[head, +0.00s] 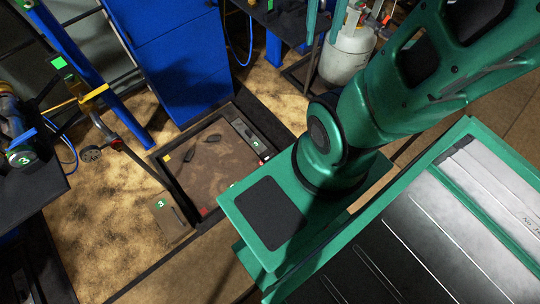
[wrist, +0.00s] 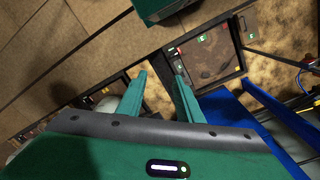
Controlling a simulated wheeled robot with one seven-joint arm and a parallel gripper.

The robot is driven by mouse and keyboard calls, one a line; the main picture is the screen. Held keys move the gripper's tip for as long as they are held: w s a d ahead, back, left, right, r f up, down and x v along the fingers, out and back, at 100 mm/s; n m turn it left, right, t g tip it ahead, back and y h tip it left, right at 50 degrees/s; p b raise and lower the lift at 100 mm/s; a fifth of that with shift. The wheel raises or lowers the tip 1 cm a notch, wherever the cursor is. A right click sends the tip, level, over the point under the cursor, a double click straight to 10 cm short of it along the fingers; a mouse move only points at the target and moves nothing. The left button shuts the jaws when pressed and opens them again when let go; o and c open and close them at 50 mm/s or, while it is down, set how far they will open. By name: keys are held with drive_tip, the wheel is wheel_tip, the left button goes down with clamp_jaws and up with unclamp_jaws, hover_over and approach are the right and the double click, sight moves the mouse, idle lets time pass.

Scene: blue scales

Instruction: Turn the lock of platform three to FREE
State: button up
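A square platform (head: 215,150) with a stained brown top sits in a dark frame in the floor, in the middle of the head view. It also shows in the wrist view (wrist: 215,62), at upper right. A dark strip (head: 247,138) with a small light-and-dark label and a red spot lies along its right side. A green tag (head: 159,203) lies beside its left corner. I cannot make out the lock or its setting. My gripper (wrist: 160,84) shows in the wrist view with its two teal fingers apart and nothing between them. The platform is beyond the right fingertip.
A blue cabinet (head: 175,65) stands behind the platform. A yellow-handled bar (head: 90,98) stands near a blue post. A pale gas cylinder (head: 348,50) stands behind my arm. Floor left of the platform is mostly clear.

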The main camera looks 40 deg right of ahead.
drive_tip(key=w+d+f+m+h, duration=0.1)
drive_tip(key=w+d+f, duration=0.2)
drive_tip(key=w+f, duration=0.45)
drive_tip(key=w+d+f+m, duration=0.1)
drive_tip(key=w+d+f, duration=0.25)
drive_tip(key=w, duration=0.65)
drive_tip(key=w+f+m, duration=0.1)
drive_tip(key=w+f, duration=0.7)
drive_tip(key=f, duration=0.4)
drive_tip(key=m+y, duration=0.1)
drive_tip(key=m, duration=0.7)
hover_over(270, 156)
wheel_tip(270, 156, down, 55)
wheel_tip(270, 156, down, 11)
drive_tip(key=shift+r, duration=0.1)
drive_tip(key=shift+w, duration=0.1)
clamp_jaws()
